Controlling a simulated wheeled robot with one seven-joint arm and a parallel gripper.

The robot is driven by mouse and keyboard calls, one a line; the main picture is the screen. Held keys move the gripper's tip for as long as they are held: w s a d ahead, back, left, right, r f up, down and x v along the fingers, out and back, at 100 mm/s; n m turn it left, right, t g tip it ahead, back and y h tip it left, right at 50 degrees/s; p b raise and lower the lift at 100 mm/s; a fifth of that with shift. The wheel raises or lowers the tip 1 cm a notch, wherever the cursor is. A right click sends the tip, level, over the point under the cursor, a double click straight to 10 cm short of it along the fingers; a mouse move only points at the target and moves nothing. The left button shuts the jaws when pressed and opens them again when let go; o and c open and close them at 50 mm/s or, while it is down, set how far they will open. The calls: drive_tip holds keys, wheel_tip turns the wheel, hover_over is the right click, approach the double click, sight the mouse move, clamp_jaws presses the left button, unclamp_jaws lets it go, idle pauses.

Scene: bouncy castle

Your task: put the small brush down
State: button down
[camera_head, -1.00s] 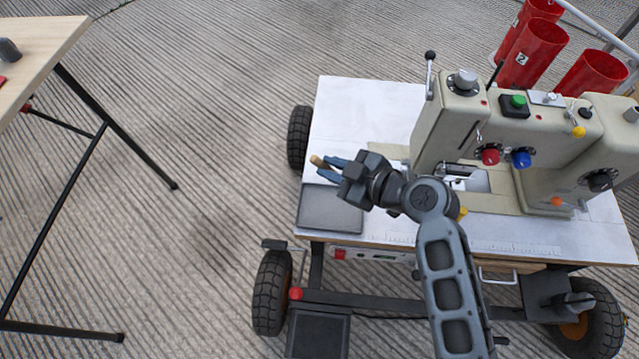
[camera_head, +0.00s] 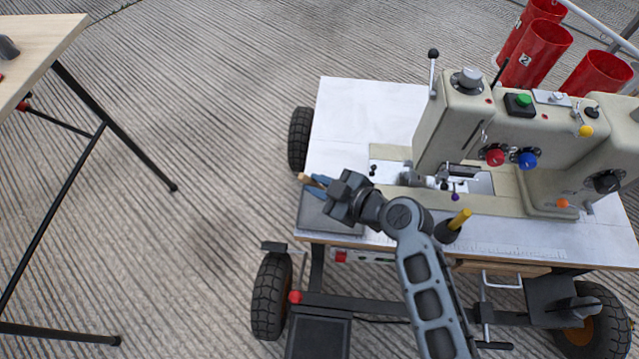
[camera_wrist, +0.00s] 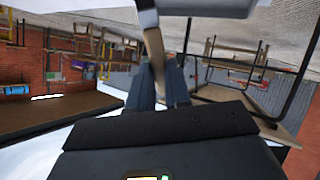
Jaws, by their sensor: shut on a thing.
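The small brush shows in the head view as a short tan wooden end (camera_head: 304,178) sticking out of my gripper (camera_head: 317,186). The blue fingers are shut on it. In the wrist view its tan handle (camera_wrist: 155,48) runs up from between the fingers (camera_wrist: 158,82); its far end is unclear. My gripper is over the shallow grey tray (camera_head: 325,219) at the left front corner of the white tabletop (camera_head: 365,110). The arm hides part of the tray. I cannot tell whether the brush touches the tray.
A beige sewing machine (camera_head: 445,115) with coloured knobs stands to the right. A dark cup-like holder (camera_head: 447,232) with a yellow stick is close to my arm. Red cylinders (camera_head: 535,55) stand at the back right. A wooden table (camera_head: 35,40) is far left.

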drive_tip(key=c, duration=1.1)
unclamp_jaws()
drive_tip(key=p+v, duration=0.2)
drive_tip(key=v, duration=1)
